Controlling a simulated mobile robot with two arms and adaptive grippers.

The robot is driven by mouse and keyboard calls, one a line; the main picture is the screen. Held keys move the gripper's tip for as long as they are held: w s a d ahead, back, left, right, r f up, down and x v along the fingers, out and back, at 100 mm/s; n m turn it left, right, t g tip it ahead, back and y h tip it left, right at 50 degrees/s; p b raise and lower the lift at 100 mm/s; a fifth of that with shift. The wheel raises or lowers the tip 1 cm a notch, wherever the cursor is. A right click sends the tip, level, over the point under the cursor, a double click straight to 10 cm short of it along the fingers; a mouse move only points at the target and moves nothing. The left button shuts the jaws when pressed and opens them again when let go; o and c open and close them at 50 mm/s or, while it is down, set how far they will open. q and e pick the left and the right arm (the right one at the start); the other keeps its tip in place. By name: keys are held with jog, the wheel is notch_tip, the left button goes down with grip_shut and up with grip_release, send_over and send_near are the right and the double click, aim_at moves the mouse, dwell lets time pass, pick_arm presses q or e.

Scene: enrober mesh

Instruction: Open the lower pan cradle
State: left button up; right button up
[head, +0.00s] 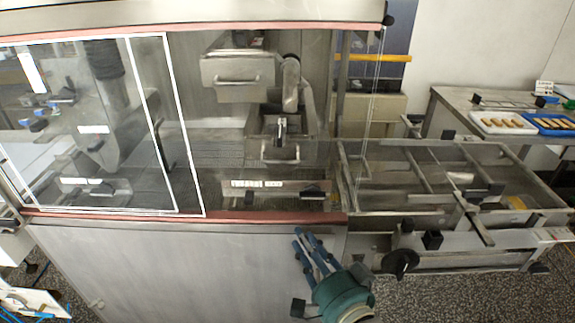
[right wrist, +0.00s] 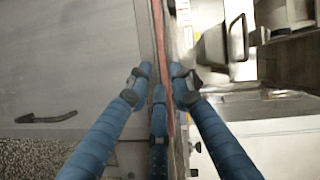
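The lower pan cradle appears to be the metal box-like part (head: 281,152) inside the machine, right of centre in the head view. It has a bar handle on its front, and a small upright lever stands above it. A larger metal box (head: 237,78) with its own handle sits higher and to the left. My right gripper (head: 309,237) is in front of the machine's front edge, below and apart from the cradle. In the right wrist view its blue fingers (right wrist: 162,72) are apart with nothing held between them. My left gripper is not in view.
A red-brown sill (head: 270,217) runs along the machine's front opening. White-framed clear panels (head: 100,130) cover the left side. A metal frame conveyor (head: 440,190) extends right, with a dark knob (head: 400,262) at its front. Trays of food (head: 503,123) stand on a table at far right.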

notch_tip(320, 180, up, 12)
jog(key=f+m+t+y, duration=0.1)
jog(key=m+t, duration=0.2)
jog(key=p, duration=0.3)
send_near(279, 153)
jog(key=f+x, duration=0.1)
jog(key=x, duration=0.4)
jog(key=shift+s+r, duration=0.1)
jog(key=shift+r, duration=0.35)
grip_shut()
